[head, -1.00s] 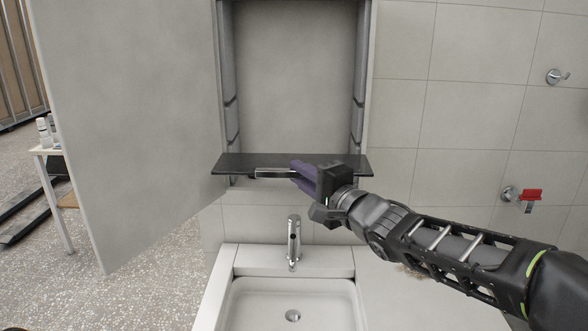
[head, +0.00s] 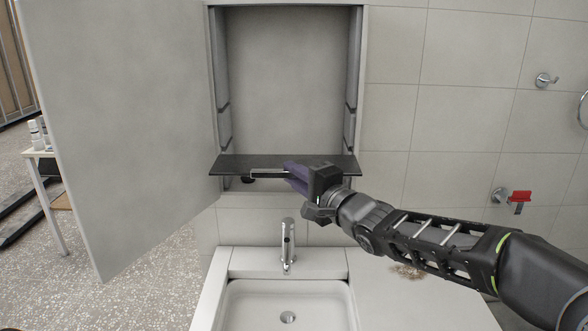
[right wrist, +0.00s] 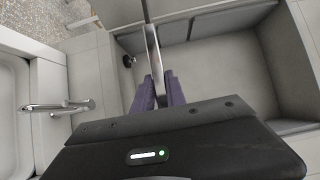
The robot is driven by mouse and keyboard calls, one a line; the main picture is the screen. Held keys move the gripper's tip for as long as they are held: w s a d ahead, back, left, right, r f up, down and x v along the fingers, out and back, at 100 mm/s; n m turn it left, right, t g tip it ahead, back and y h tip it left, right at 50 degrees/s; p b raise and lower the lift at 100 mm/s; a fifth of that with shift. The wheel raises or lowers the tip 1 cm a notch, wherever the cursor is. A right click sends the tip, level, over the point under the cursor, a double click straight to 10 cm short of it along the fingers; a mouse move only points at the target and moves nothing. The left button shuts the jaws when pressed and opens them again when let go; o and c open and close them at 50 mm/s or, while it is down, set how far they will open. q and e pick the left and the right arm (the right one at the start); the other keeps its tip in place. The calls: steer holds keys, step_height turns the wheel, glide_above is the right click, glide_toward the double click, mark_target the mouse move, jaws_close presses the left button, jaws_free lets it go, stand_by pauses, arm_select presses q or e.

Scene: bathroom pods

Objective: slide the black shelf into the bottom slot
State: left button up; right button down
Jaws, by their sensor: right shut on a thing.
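The black shelf (head: 330,165) lies flat at the bottom of the open wall cabinet (head: 364,60), spanning nearly its full width. My right gripper (head: 288,174) is shut on the shelf's front edge near the middle. In the right wrist view the shelf (right wrist: 150,40) shows almost edge-on between the purple fingers (right wrist: 157,93). The cabinet's side walls carry dark slot gaps at left (head: 223,107) and right (head: 350,107). The bottom slot is hidden behind the shelf, so I cannot tell how far its edges are in it. My left gripper is not in view.
The large cabinet door (head: 120,130) hangs open at left. Below are a faucet (head: 287,245) and white sink (head: 240,305). A dark round knob (head: 248,180) shows just under the shelf; it also shows in the right wrist view (right wrist: 128,61). A red-handled fixture (head: 520,197) is on the right wall.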

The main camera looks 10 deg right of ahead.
mark_target(294, 159)
steer(key=shift+w+d+r+p, duration=0.1)
steer(key=shift+w+r+p, duration=0.25)
steer(key=shift+w, duration=0.35)
steer(key=shift+w+d+f, duration=0.15)
steer(key=shift+w, duration=0.4)
steer(key=shift+p, duration=1.2)
stand_by(0.7)
steer(key=shift+w+d+p, duration=0.2)
steer(key=shift+w+p, duration=0.4)
steer(key=shift+w, duration=0.2)
steer(key=shift+w+d+p, duration=0.2)
steer(key=shift+w+p, duration=0.45)
steer(key=shift+w, duration=0.1)
steer(key=shift+w+d+p, duration=0.2)
steer(key=shift+w+p, duration=0.4)
steer(key=shift+w, duration=0.2)
steer(key=shift+w+d, duration=0.2)
steer(key=shift+w, duration=0.7)
steer(key=shift+w+d, duration=0.25)
steer(key=shift+w, duration=0.6)
steer(key=shift+w+d, duration=0.2)
steer(key=shift+w, duration=0.7)
